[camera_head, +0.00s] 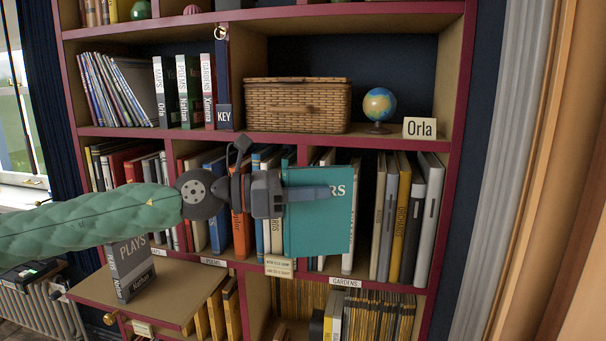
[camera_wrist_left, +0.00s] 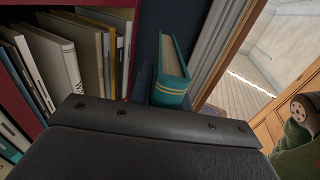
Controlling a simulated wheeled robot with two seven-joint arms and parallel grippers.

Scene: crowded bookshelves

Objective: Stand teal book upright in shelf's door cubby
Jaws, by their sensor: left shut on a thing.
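My left gripper (camera_head: 318,193) is shut on the teal book (camera_head: 317,232) in the head view and holds it upright in front of the middle shelf row. Part of the book's title shows as "RS" near its right edge. In the left wrist view the teal book (camera_wrist_left: 173,75) stands out beyond the dark gripper body, with gold bands; the fingertips are hidden there. The right-hand cubby (camera_head: 366,200), on the side of the wooden door frame, holds white, tan, yellow, dark and grey books. A dark gap shows right of the teal book. My right gripper is not in view.
A wicker basket (camera_head: 297,105), a globe (camera_head: 379,103) and an "Orla" card (camera_head: 419,128) stand on the shelf above. A grey "PLAYS" book (camera_head: 132,268) stands on the wooden ledge (camera_head: 175,292) at lower left. The red shelf side (camera_head: 450,150) bounds the right.

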